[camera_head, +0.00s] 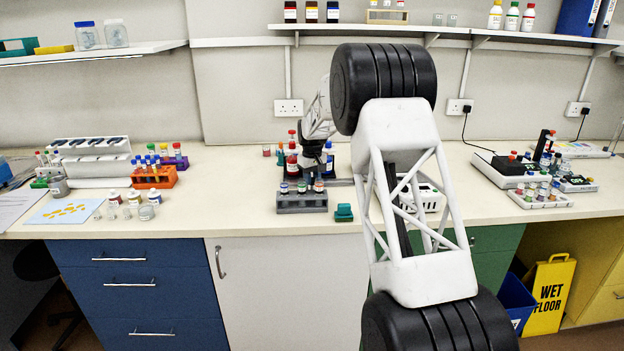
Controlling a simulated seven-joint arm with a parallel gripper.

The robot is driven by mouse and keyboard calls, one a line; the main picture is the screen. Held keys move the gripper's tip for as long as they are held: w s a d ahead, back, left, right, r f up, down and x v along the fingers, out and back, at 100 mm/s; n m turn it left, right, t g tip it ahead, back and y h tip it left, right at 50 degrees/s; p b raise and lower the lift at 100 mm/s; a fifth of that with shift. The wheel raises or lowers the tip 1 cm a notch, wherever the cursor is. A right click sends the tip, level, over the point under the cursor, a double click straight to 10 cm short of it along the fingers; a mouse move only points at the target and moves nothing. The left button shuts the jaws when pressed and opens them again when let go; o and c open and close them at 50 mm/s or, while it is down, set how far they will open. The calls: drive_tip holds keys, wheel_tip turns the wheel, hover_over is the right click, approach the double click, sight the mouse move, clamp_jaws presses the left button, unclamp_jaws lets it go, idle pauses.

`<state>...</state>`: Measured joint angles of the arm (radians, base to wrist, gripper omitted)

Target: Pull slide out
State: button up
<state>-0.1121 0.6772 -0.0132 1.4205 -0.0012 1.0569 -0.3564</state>
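I cannot make out a slide in this view. My arm crosses the middle of the picture and hides part of the bench behind it. Its far end reaches down to the back middle of the bench, where a dark part (312,152) shows among bottles. This is probably my gripper, but its fingers cannot be made out, nor whether they hold anything. A grey rack with vials (302,204) stands in front of it. A small green block (344,213) sits to the right of the rack, near the front edge.
Red-capped bottles (292,158) stand close around the arm's end. A white device (428,196) is partly hidden behind my arm. An orange tube rack (153,176) and a white pipette stand (92,155) are at left. Devices and a vial tray (540,197) fill the right.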

clamp_jaws()
drive_tip(key=d, duration=1.5)
drive_tip(key=o, duration=0.8)
unclamp_jaws()
drive_tip(key=shift+d, duration=0.1)
drive_tip(key=shift+r, duration=0.1)
drive_tip(key=shift+r, duration=3.8)
